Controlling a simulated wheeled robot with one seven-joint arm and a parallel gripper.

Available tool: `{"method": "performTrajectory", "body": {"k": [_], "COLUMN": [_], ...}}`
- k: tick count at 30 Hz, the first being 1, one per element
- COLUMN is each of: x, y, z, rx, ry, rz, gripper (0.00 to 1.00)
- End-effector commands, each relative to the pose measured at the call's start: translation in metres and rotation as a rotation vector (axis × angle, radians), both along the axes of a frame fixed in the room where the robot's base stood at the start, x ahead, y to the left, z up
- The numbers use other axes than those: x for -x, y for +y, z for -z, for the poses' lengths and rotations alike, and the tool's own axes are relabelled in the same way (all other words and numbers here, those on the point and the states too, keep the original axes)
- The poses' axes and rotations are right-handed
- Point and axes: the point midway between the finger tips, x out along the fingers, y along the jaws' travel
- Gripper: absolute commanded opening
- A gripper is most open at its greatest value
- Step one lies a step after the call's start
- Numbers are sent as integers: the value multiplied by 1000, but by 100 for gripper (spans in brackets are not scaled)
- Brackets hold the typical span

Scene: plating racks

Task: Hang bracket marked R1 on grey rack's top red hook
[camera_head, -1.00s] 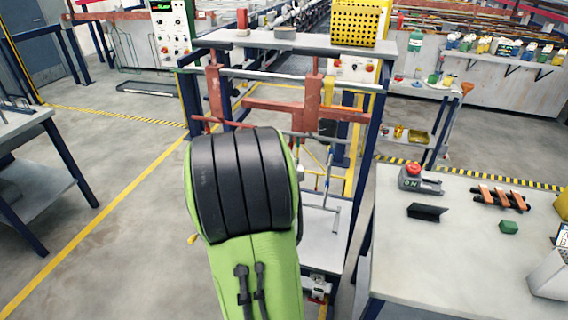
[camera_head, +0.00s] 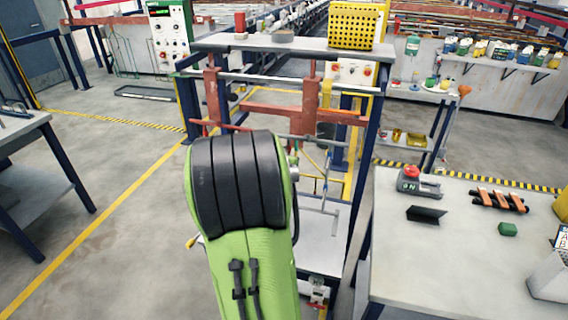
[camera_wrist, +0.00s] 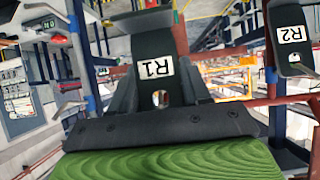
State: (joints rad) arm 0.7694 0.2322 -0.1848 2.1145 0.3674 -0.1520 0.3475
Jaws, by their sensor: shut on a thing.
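My gripper (camera_wrist: 160,98) is shut on a dark bracket marked R1 (camera_wrist: 155,45). The white label reads upside down in the wrist view, and the bracket has a hole below it. My arm hides the gripper and this bracket in the head view. A second dark bracket, marked R2 (camera_wrist: 292,68), shows at the right of the wrist view, apart from my gripper. Ahead in the head view, a rack stands with a grey bar (camera_head: 290,82) across dark blue posts and red-brown uprights. A red rod (camera_head: 222,124) sticks out left beyond my arm. I cannot tell which part is the top red hook.
A yellow perforated basket (camera_head: 354,25) sits on the shelf above the rack. Another table (camera_head: 35,180) stands at left. Floor between is clear.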

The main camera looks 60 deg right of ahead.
Motion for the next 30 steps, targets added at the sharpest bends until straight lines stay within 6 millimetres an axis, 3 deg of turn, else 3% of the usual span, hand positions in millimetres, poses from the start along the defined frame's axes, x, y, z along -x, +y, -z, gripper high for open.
{"method": "performTrajectory", "body": {"k": [30], "x": [-1], "y": [-11], "z": [10], "rx": [1], "ry": [0], "rz": [0], "gripper": [10]}}
